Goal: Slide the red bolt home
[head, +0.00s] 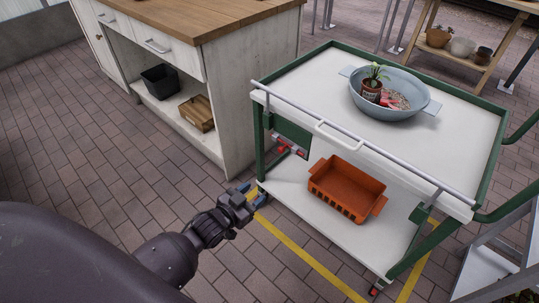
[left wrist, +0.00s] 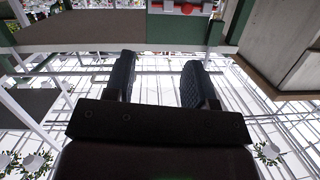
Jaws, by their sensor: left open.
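The red bolt (head: 283,149) sits with grey metal fittings on a dark green plate (head: 291,132) at the left end of the cart, below its top tray. My left gripper (head: 256,194) is open and empty, low beside the cart's near left corner post, apart from the bolt and below it in the head view. In the left wrist view the two dark fingers (left wrist: 158,72) are spread with nothing between them. Red parts of the bolt (left wrist: 187,8) show at the top edge there, partly cut off. How far the bolt is slid is too small to tell. My right gripper is not in view.
The green and white cart (head: 300,190) carries an orange crate (head: 345,188) on its lower shelf and a grey basin (head: 390,110) with a potted plant on top. A white cabinet (head: 225,100) stands close behind its left end. The paved floor at left is free.

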